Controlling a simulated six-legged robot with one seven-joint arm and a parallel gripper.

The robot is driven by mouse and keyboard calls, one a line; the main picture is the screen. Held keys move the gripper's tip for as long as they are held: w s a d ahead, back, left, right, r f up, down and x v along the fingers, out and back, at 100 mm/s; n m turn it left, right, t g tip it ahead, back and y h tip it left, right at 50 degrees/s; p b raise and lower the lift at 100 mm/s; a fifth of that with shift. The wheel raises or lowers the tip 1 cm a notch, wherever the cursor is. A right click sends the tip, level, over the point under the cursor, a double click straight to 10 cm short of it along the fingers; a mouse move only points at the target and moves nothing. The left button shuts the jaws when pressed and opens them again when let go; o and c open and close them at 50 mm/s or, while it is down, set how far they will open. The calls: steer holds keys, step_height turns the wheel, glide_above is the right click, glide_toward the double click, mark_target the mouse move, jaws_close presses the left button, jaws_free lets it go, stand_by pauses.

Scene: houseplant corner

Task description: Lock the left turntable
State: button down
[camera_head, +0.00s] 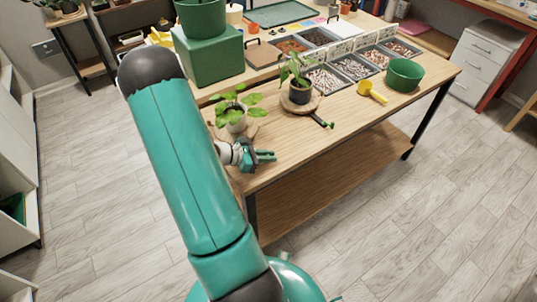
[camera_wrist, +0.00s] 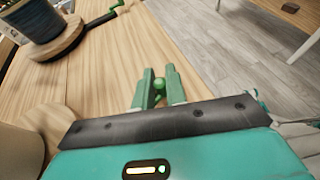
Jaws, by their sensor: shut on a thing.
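My gripper (camera_head: 266,156) is at the table's front edge, just right of and in front of this turntable. In the wrist view, my green fingers (camera_wrist: 160,88) are closed around a small round green knob (camera_wrist: 159,84). The knob's lever is hidden by my gripper, so its angle to the turntable cannot be told.
The right turntable (camera_head: 317,101) bears a dark-potted plant (camera_head: 299,90); its black lever with a green knob (camera_head: 329,125) points toward the front right. A yellow scoop (camera_head: 372,91), a green bowl (camera_head: 405,75) and gravel trays (camera_head: 355,67) stand farther right. A green block (camera_head: 210,60) stands behind left.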

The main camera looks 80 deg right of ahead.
steer(key=shift+w+a+m+g+y, duration=0.2)
steer(key=shift+m+g+y, duration=0.25)
steer(key=shift+m+y, duration=0.5)
steer(key=shift+w+a+m+g+y, duration=0.1)
steer(key=shift+a+m+g+y, duration=0.25)
steer(key=shift+m+y, duration=0.6)
steer(key=c, duration=1.5)
jaws_free()
steer(key=shift+s, duration=0.1)
steer(key=shift+o, duration=0.2)
steer(key=v, duration=1.4)
steer(key=shift+d, duration=0.25)
